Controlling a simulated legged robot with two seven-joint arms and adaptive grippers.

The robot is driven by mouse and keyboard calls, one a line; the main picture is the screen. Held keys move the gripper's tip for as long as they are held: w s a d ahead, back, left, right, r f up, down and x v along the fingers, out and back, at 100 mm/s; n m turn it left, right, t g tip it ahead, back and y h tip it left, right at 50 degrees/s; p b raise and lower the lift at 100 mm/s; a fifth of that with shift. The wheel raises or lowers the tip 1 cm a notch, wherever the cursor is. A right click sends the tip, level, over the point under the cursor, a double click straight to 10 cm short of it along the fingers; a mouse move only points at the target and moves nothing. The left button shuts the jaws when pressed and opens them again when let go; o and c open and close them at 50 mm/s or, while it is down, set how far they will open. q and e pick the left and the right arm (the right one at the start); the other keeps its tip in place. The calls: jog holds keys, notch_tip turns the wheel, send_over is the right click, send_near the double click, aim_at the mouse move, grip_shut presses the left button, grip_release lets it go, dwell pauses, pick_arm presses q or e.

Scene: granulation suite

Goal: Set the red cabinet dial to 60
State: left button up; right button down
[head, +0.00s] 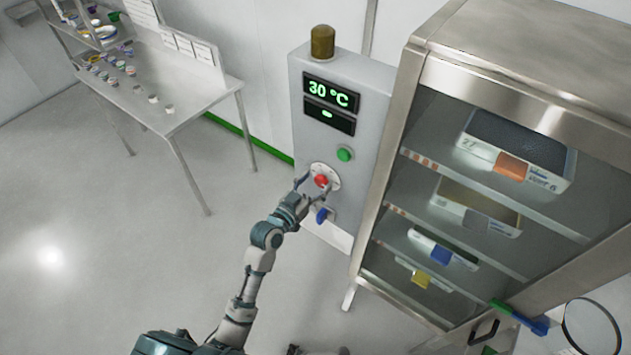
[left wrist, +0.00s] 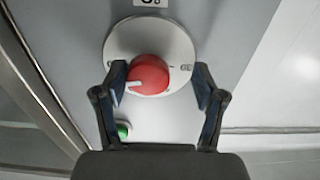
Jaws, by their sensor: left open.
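The red dial (head: 321,181) sits on a round pale plate on the front of the grey control panel (head: 342,150). The panel's green display (head: 328,92) reads 30 °C. In the left wrist view the red dial (left wrist: 149,75) shows a white pointer mark at its lower left, and the plate (left wrist: 178,50) has markings too small to read. My left gripper (head: 315,188) is at the dial. In the left wrist view my left gripper (left wrist: 160,85) is open, with one finger on each side of the dial; the left finger is very near it. My right gripper is not in view.
A green button (head: 345,154) is above the dial and a blue handle (head: 322,215) below it. A glass-fronted cabinet (head: 415,62) with boxes on shelves stands close on the right. A metal table (head: 190,95) with small items is at the back left. The floor between is clear.

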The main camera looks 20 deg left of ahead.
pick_arm(q)
jog(key=shift+w+d, duration=0.1)
jog(key=shift+d, duration=0.2)
jog(key=shift+d+r, duration=0.1)
jog(key=shift+d, duration=0.65)
jog(key=c, duration=1.1)
jog(key=shift+a, duration=0.25)
jog(key=shift+c, duration=0.2)
jog(key=shift+a, duration=0.2)
jog(key=shift+a+m+p, duration=0.1)
jog(key=shift+m+p, duration=0.2)
jog(key=shift+m, duration=0.6)
jog(key=shift+d, duration=0.25)
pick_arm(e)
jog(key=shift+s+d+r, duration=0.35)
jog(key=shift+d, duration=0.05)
pick_arm(q)
jog(key=shift+a, duration=0.1)
